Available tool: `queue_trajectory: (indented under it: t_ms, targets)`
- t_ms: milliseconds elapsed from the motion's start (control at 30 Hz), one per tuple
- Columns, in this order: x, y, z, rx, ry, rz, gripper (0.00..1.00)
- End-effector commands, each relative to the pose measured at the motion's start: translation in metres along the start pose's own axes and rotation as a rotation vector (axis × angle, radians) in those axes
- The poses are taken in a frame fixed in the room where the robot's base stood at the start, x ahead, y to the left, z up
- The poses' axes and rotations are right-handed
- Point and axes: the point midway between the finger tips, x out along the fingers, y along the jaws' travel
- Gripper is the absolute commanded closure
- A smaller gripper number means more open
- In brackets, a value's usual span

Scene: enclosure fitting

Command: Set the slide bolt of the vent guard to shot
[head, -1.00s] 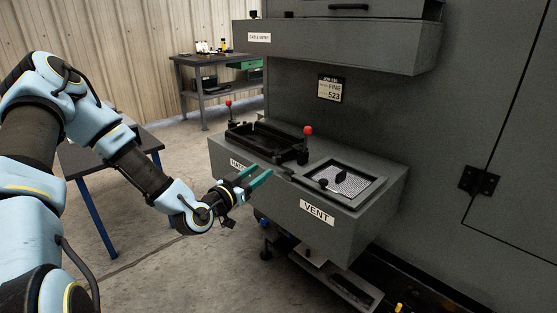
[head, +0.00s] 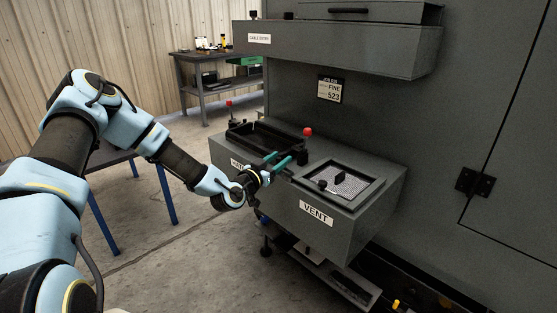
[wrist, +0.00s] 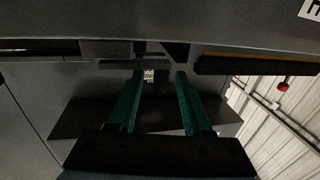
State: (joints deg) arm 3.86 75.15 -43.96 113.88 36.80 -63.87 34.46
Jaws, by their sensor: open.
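The vent guard (head: 356,192) is a mesh panel in a dark frame on top of the grey box labelled VENT. A small black upright piece (head: 340,177) stands on the mesh. A dark knob (head: 323,185) sits at the frame's left front edge; I cannot tell whether it is the slide bolt or how it is set. My gripper (head: 282,161) has green fingers, open and empty, to the left of the vent guard and beside the box's front edge. In the wrist view the two fingers (wrist: 160,95) are apart with nothing between them.
A black tray-like frame (head: 240,132) with red-knobbed levers, one red knob (head: 307,131), lies left of the vent. A cable entry housing (head: 340,45) overhangs behind. A workbench (head: 205,90) stands far back.

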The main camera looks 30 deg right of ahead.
Motion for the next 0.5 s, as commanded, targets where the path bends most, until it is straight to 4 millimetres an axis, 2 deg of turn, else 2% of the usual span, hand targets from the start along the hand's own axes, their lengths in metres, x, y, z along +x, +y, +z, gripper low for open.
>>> queue_trajectory:
  t_ms: [33, 400, 467, 500]
  targets:
    - [-0.0001, -0.0001, 0.0, 0.0, 0.0, 0.0, 0.52]
    - [-0.0004, -0.0002, -0.0001, 0.0, 0.0, 0.0, 0.93]
    - [-0.0004, -0.0003, -0.0001, 0.0, 0.0, 0.0, 1.0]
    - [-0.0004, -0.0003, -0.0001, 0.0, 0.0, 0.0, 1.0]
